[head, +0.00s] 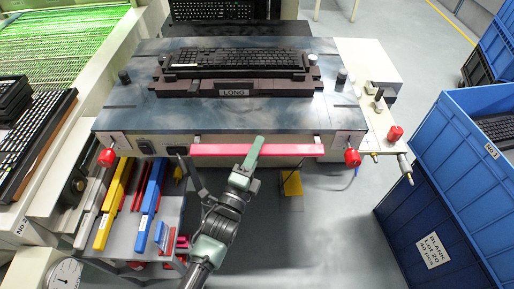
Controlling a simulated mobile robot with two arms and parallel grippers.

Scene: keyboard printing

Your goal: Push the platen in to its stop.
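The platen (130,118) is a wide blue-grey plate on the machine in the head view. It carries a black keyboard (240,59) in a dark jig (205,88) labelled LONG. A pink-red bar (215,150) runs along its front edge. My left gripper (256,146) reaches up from below, and its green fingertip overlaps the middle of the bar. I cannot tell whether it touches the bar. The gripper shows edge-on, so its opening is unclear. My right gripper does not show.
Red knobs (107,157) (352,157) stick out at both front corners. A cart with coloured tools (118,196) stands at the lower left. Blue crates (425,190) stand at the right. A yellow pedal (292,184) is on the floor under the machine.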

